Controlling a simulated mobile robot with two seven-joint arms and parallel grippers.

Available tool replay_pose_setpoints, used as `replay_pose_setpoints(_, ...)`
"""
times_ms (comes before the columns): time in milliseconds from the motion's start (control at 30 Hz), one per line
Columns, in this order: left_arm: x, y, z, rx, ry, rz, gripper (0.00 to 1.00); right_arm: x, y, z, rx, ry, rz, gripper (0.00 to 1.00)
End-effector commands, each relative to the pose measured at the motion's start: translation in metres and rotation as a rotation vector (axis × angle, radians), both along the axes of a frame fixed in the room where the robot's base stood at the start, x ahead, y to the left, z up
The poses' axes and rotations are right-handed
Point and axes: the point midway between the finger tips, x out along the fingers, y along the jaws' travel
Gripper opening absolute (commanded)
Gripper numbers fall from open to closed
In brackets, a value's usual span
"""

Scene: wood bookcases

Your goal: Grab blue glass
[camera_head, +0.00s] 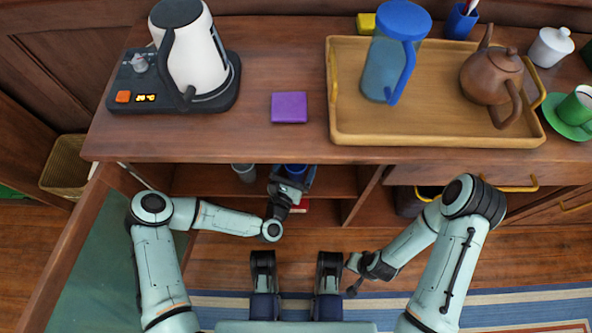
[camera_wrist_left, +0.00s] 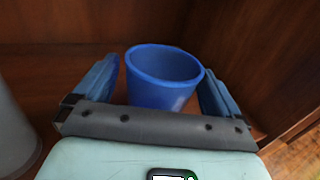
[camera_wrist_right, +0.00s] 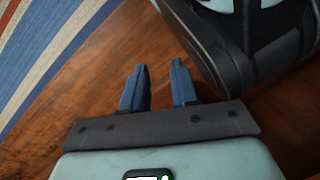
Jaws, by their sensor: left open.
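The blue glass (camera_wrist_left: 163,80) stands upright on a shelf inside the cabinet. In the left wrist view it sits between the two spread fingers of my left gripper (camera_wrist_left: 160,88), with a small gap seen on each side. In the head view the blue glass (camera_head: 295,171) shows only in part, under the counter's front edge, with my left gripper (camera_head: 290,182) around it. My right gripper (camera_wrist_right: 158,88) is open and empty, low over the wooden floor; in the head view it is near the lower middle (camera_head: 357,278).
A grey glass (camera_head: 244,172) stands left of the blue glass; its side shows in the left wrist view (camera_wrist_left: 14,135). The counter above holds a kettle (camera_head: 187,50), a purple block (camera_head: 289,107) and a wooden tray (camera_head: 430,136) with a blue pitcher and teapot. An open door (camera_head: 85,250) stands left.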

Motion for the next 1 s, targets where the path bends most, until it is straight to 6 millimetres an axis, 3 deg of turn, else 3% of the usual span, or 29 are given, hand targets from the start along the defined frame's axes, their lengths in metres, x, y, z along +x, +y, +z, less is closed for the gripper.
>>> replay_pose_setpoints(33,0.0,0.0,0.0,0.0,0.0,0.0,0.98,0.0,0.0,0.0,0.0,0.0,0.0,0.29)
replay_pose_setpoints(233,0.0,0.0,0.0,0.001,0.0,0.0,0.34,0.0,0.0,0.0,0.0,0.0,0.001,0.29)
replay_pose_setpoints(567,0.0,0.0,0.007,0.0,-0.002,0.001,0.35,0.003,0.001,0.004,-0.001,-0.013,0.002,0.29)
replay_pose_setpoints(900,0.0,0.001,0.074,0.0,-0.004,0.001,0.35,0.047,0.007,0.045,-0.008,-0.16,0.012,0.29)
replay_pose_setpoints(1000,-0.001,0.0,0.089,0.0,-0.003,0.0,0.35,0.053,0.01,0.053,-0.006,-0.181,0.014,0.29)
